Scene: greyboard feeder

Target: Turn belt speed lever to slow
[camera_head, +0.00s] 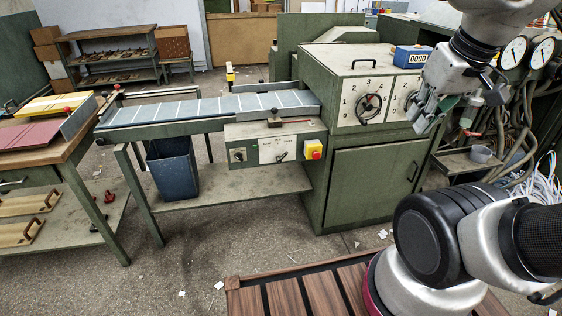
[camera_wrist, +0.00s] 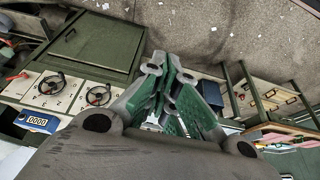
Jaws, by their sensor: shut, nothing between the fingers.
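A small control panel (camera_head: 264,152) sits on the green box below the conveyor belt (camera_head: 215,108). A thin lever (camera_head: 282,156) shows on its white plate, with markings too small to read. A dark knob (camera_head: 239,155) is to its left and a red stop button on a yellow base (camera_head: 314,149) to its right. My gripper (camera_head: 430,112) is shut and empty. It is raised at the right, in front of the cabinet's dial faces, well to the right of the lever. Its green-padded fingers (camera_wrist: 170,82) fill the middle of the wrist view, where I cannot make out the lever.
The green cabinet (camera_head: 370,175) carries numbered dials with a black handwheel (camera_head: 369,108) and a blue counter (camera_head: 411,57). Hoses (camera_head: 520,110) hang at the right. A blue bin (camera_head: 172,170) stands under the belt.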

